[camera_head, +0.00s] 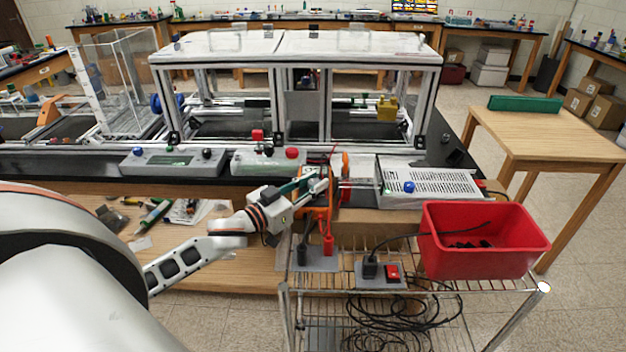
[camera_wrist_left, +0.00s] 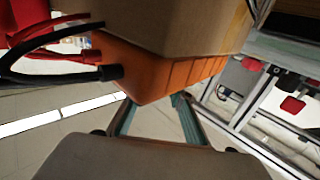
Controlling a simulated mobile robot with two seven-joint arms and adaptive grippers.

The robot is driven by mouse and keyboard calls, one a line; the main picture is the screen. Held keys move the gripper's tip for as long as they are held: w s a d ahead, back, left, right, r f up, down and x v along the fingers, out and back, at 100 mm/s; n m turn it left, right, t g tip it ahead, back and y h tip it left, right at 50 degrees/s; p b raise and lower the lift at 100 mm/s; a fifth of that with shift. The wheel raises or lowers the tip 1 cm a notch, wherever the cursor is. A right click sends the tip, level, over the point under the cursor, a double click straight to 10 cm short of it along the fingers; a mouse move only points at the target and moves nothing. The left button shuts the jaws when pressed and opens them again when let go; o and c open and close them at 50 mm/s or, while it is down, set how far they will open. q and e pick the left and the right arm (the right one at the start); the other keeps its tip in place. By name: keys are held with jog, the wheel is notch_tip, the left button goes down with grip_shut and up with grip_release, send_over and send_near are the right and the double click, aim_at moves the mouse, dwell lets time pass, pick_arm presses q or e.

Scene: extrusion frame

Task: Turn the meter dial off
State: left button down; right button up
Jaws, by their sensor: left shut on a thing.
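The meter shows in the left wrist view as an orange body (camera_wrist_left: 160,82) with ribbed sides. A black plug (camera_wrist_left: 110,72) and red leads are at its left end. My left gripper (camera_wrist_left: 156,103) has its teal fingers closed against the near edge of the orange body. In the head view the left gripper (camera_head: 316,186) is at the orange parts beside the grey vented unit, above the wire cart. The dial and its pointer are hidden in both views, so its setting cannot be read. My right gripper is not in view.
A tan box (camera_wrist_left: 180,22) is close above the meter in the wrist view. The grey vented unit (camera_head: 430,183) is to the right, with a red bin (camera_head: 485,250) in front. A switch box (camera_head: 381,276) and cables are on the cart. The extrusion frame (camera_head: 290,45) stands behind.

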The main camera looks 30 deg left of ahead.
pick_arm(q)
jog(key=n+y, duration=0.1)
jog(key=y, duration=0.1)
jog(key=shift+n+y, duration=0.6)
jog(key=shift+y, duration=0.1)
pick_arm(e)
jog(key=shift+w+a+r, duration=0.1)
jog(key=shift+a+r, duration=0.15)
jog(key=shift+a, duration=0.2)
pick_arm(q)
jog(key=shift+n+y, duration=0.3)
jog(key=shift+y, duration=0.2)
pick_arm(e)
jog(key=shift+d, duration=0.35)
pick_arm(q)
jog(key=c, duration=1.7)
grip_release()
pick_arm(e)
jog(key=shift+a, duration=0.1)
pick_arm(q)
jog(key=s, duration=1.2)
jog(key=shift+d, duration=0.3)
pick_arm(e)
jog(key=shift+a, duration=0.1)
